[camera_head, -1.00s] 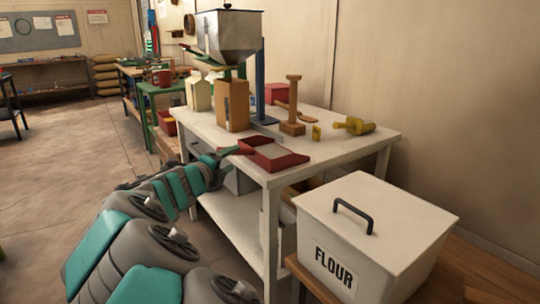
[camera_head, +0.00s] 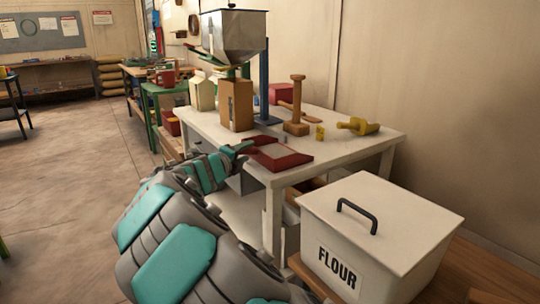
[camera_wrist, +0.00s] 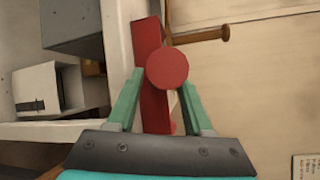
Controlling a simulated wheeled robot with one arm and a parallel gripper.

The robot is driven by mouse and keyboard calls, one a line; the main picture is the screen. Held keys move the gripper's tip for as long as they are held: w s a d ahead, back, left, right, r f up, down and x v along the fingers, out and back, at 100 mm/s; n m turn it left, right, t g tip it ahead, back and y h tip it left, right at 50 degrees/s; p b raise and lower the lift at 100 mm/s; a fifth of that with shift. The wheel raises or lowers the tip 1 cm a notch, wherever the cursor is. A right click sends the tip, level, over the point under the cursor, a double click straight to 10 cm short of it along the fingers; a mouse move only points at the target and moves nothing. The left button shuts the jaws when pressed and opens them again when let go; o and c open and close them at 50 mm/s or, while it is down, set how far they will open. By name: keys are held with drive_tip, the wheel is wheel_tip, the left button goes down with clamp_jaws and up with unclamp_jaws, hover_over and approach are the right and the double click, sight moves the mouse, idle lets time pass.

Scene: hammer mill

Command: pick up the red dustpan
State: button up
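The red dustpan (camera_head: 287,162) lies on the white table's near edge, with its handle toward my gripper. In the wrist view the round red end of the dustpan's handle (camera_wrist: 167,69) faces the camera. My gripper (camera_wrist: 162,80) has its two green fingers apart, one on each side of the handle. A narrow gap shows on the left side; contact on the right is unclear. In the head view my gripper (camera_head: 241,149) is at the handle and hides most of it.
The white table (camera_head: 340,148) also holds a wooden stamper (camera_head: 297,105), a yellow scoop (camera_head: 358,126), a brown bag (camera_head: 236,104) and a metal hopper mill (camera_head: 233,35). A white flour bin (camera_head: 385,225) stands in front at right. Open floor lies left.

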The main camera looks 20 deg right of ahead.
clamp_jaws()
idle(0.5)
